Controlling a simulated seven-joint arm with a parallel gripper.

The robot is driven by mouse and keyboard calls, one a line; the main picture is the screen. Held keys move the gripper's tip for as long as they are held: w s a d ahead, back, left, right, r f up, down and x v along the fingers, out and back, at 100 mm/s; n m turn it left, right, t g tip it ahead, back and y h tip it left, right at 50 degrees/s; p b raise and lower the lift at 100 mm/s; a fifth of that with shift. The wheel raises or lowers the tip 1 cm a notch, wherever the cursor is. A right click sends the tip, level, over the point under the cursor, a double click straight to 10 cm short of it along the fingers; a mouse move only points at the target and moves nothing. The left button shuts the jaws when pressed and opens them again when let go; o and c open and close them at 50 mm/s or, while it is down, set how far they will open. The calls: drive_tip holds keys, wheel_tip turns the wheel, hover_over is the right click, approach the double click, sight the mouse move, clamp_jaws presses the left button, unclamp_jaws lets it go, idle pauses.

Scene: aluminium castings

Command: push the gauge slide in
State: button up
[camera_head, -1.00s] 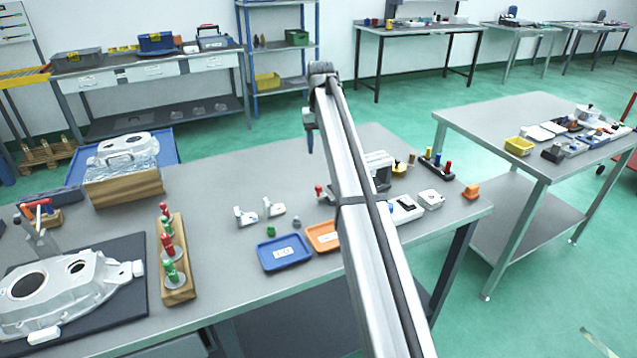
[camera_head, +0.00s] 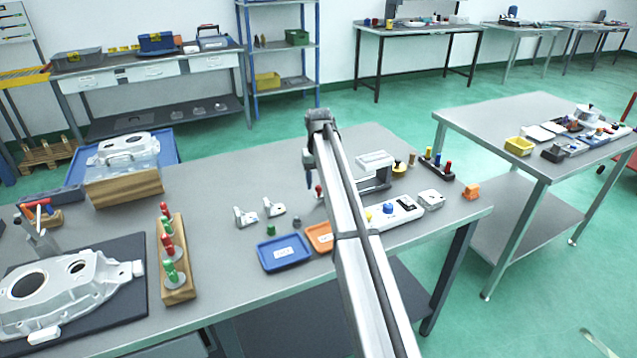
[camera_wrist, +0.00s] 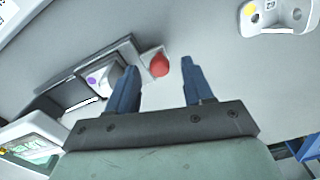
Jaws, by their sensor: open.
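The gauge is a grey metal fixture (camera_head: 375,162) with a raised block, on the right part of the table and partly hidden behind my arm. A red knob (camera_head: 319,191) shows beside my arm. In the wrist view the red knob (camera_wrist: 160,66) sits at the end of a flat slide bar (camera_wrist: 147,61) that comes out of the grey gauge body (camera_wrist: 98,80). My gripper (camera_wrist: 159,68) is open, with the knob seen between its two blue fingertips. In the head view my gripper (camera_head: 308,182) is low by the knob. I cannot tell whether it touches it.
A blue tray (camera_head: 284,253) and an orange tray (camera_head: 318,238) lie in front, the orange one partly behind my arm. Two small castings (camera_head: 274,207) stand left of my gripper. Table behind is clear.

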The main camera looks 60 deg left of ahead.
drive_tip(key=shift+f, duration=0.45)
clamp_jaws()
idle(0.3)
